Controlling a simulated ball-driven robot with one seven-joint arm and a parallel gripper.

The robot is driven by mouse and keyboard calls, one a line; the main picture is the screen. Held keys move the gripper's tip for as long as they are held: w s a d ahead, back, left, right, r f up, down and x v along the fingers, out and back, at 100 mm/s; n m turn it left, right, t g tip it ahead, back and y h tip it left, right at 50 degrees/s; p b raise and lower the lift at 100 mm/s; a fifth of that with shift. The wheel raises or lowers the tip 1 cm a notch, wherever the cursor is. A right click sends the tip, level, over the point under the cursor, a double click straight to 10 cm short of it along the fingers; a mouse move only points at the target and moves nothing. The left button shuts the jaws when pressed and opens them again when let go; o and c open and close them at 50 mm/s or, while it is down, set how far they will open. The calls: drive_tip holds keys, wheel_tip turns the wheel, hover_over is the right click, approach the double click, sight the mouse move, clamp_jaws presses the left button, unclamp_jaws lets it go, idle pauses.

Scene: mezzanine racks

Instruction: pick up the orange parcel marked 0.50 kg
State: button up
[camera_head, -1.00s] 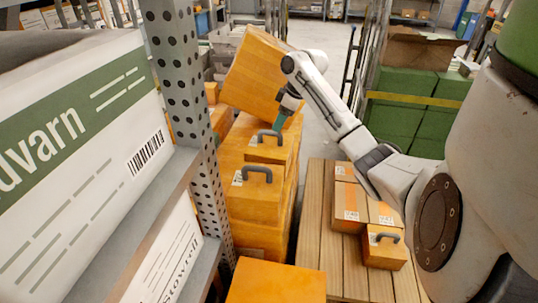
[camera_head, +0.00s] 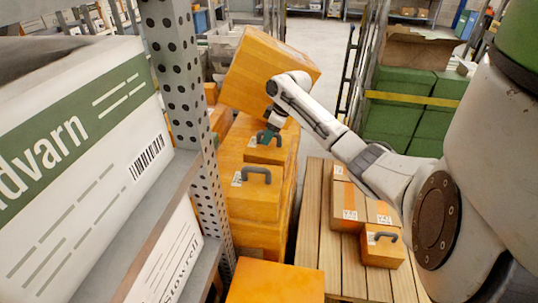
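Orange parcels with grey handles stand in a stack left of centre: a rear one (camera_head: 262,153) and a nearer one (camera_head: 262,203) with a white label. Another handled orange parcel (camera_head: 383,252) sits on the wooden pallet (camera_head: 345,268). The label print is too small to read, so I cannot tell which is marked 0.50 kg. My gripper (camera_head: 266,138), with teal fingers, is down at the handle of the rear parcel and partly covers it. Whether the fingers are open or closed on the handle is not clear.
A large tilted orange box (camera_head: 262,75) leans just behind my gripper. A perforated rack post (camera_head: 178,90) and shelf with a white-green carton (camera_head: 85,150) stand at left. Brown-orange boxes (camera_head: 345,205) lie on the pallet. Green crates (camera_head: 400,95) are at right rear.

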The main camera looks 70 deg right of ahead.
clamp_jaws()
drive_tip(key=shift+r, duration=0.1)
idle(1.1)
